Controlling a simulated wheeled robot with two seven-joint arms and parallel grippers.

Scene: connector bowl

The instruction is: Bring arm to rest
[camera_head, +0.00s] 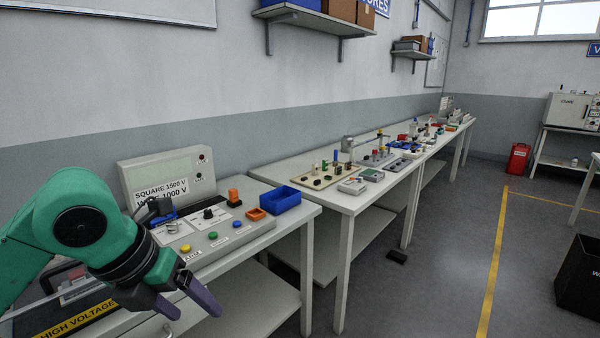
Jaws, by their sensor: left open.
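My left arm comes in from the left, green with a black joint disc. Its gripper (186,300) has purple-grey fingers spread apart, with nothing between them. It hangs in front of the near bench, by that bench's front edge, pointing down and to the right. My right arm and gripper are not in view.
A high-voltage label (75,319) shows at lower left. Further benches run along the wall.

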